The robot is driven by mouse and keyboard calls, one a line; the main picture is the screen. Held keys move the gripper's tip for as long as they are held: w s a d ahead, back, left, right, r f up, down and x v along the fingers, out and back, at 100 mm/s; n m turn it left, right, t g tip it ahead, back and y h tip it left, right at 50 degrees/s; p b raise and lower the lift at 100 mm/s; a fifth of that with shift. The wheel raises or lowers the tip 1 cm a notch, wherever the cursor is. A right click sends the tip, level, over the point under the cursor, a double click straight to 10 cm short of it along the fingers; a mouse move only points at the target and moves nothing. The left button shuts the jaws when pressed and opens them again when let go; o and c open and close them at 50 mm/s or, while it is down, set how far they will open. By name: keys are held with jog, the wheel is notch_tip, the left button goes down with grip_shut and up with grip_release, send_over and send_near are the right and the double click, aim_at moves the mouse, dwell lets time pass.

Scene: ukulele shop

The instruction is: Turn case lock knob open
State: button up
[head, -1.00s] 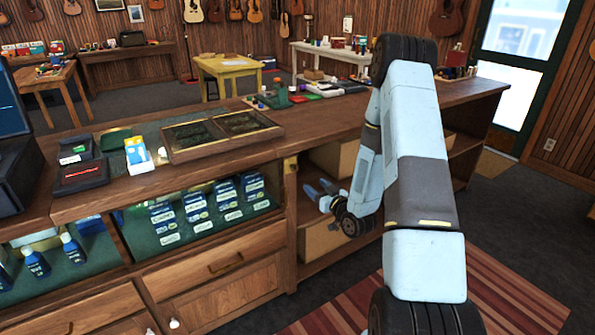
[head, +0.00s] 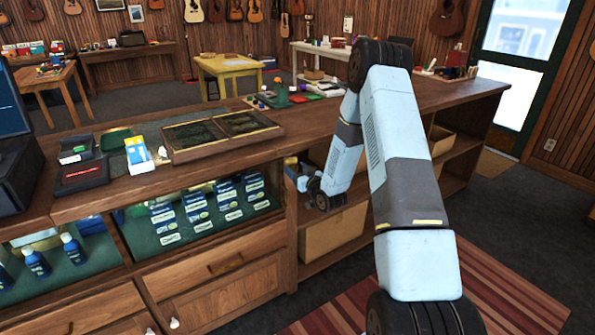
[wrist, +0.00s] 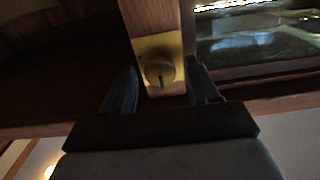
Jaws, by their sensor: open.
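The case lock knob (wrist: 159,72) is a round brass knob with a dark slot, on a brass plate (wrist: 158,45) on the wooden post of the display case. In the wrist view it sits between the two fingers of my gripper (wrist: 161,74), which is open. A gap shows on each side of the knob, and I see no finger closed on it. In the head view my gripper (head: 303,176) is at the post right of the glass case front; the knob cannot be made out there.
The glass-fronted case (head: 205,208) holds several blue boxes left of the post. Open shelves with a cardboard box (head: 335,232) lie to the right. The wooden countertop (head: 330,120) overhangs above, with a framed tray (head: 222,134) on it. Floor in front is clear.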

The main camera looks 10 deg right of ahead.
jog(key=shift+w, duration=0.1)
jog(key=shift+d, duration=0.1)
jog(key=c, duration=1)
jog(key=m, duration=0.4)
jog(key=shift+d+m, duration=0.1)
jog(key=shift+m, duration=0.2)
jog(key=m, duration=0.4)
jog(key=shift+d+m, duration=0.1)
jog(key=shift+m, duration=0.2)
jog(key=m, duration=0.4)
jog(key=shift+d+f+m, duration=0.1)
jog(key=shift+f+m, duration=0.05)
jog(key=shift+m, duration=0.15)
jog(key=shift+f+m, duration=0.15)
jog(key=shift+m, duration=1.95)
